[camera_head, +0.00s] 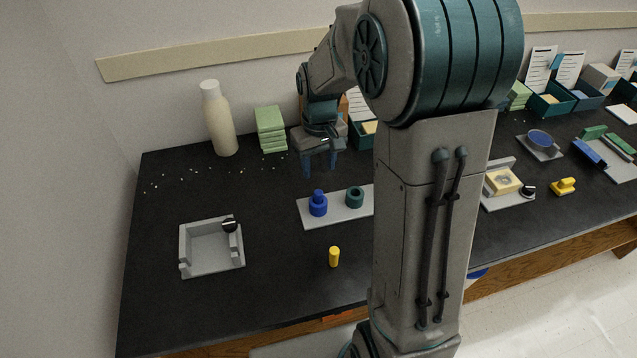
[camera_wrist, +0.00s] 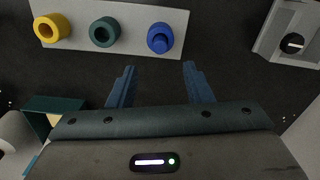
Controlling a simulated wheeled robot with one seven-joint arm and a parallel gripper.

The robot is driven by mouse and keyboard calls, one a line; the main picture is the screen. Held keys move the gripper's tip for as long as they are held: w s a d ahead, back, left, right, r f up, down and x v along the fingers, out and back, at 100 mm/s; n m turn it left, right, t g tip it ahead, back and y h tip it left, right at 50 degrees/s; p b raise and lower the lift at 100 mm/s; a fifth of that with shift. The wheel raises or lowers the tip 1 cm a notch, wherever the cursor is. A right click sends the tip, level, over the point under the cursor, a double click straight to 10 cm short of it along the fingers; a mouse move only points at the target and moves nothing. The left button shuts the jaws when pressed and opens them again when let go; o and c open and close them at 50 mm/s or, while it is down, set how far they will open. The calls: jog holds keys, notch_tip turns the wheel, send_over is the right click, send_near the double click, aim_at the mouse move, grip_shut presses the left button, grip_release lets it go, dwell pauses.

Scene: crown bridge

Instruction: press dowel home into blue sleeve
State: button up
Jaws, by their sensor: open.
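A blue dowel (camera_head: 318,194) stands upright in the blue sleeve (camera_head: 318,209), with its top sticking up above the rim. The dowel (camera_wrist: 159,44) and the sleeve (camera_wrist: 160,31) also show in the wrist view, just beyond my fingers. My gripper (camera_head: 319,172) is open and empty, raised above the table behind the sleeve. In the wrist view its two blue fingers (camera_wrist: 159,68) are spread apart, and neither appears to touch the dowel. How deep the dowel sits inside the sleeve is hidden.
The light plate (camera_head: 335,212) also bears a teal sleeve (camera_head: 355,197) and a yellow sleeve (camera_wrist: 46,28), which my arm hides in the head view. A yellow dowel (camera_head: 334,257) stands in front. A grey tray (camera_head: 211,264) lies left. Green blocks (camera_head: 270,130) and a bottle (camera_head: 219,122) stand behind.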

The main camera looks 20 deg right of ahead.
aim_at(319, 192)
notch_tip(319, 192, down, 9)
jog(key=shift+f, duration=0.2)
dwell(0.3)
grip_shut()
dwell(0.4)
dwell(0.8)
grip_release()
